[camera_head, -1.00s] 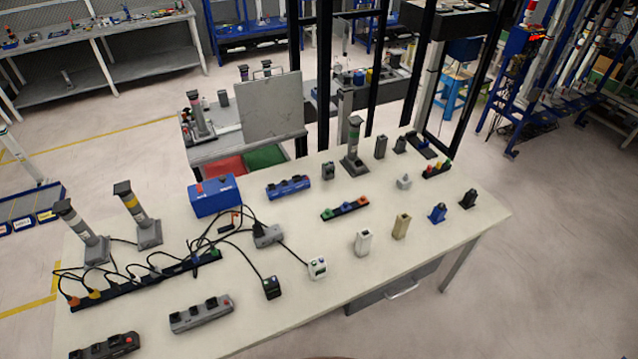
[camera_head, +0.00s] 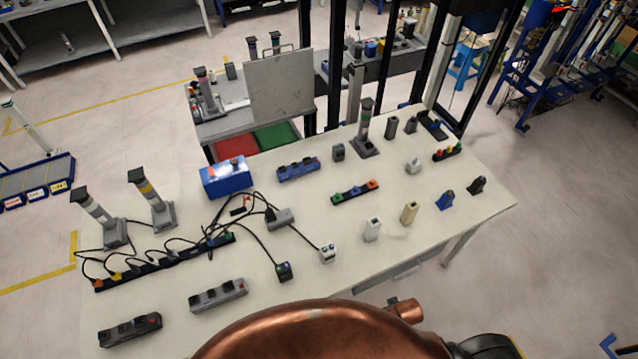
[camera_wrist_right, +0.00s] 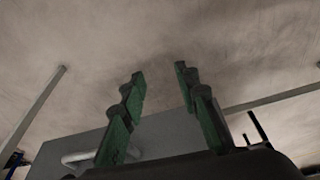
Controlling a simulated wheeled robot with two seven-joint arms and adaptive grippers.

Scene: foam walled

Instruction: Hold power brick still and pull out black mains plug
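In the head view, a grey power brick (camera_head: 283,219) lies near the middle of the light table, with dark cables around it. A black plug (camera_head: 270,213) appears to sit at its left end; its exact fit is too small to tell. One cable runs to a small black box (camera_head: 284,271), another to a small white box (camera_head: 328,253). My right gripper (camera_wrist_right: 158,76) shows in the right wrist view, its green-padded fingers apart and nothing between them. It is away from the brick, with floor and a grey drawer front beyond it. My left gripper is not in view.
A black power strip (camera_head: 165,262) with several plugs lies left of the brick. A blue box (camera_head: 226,177) stands behind it. A grey strip (camera_head: 218,295) and a dark strip (camera_head: 130,330) lie at the front left. A white block (camera_head: 373,229) stands to the right.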

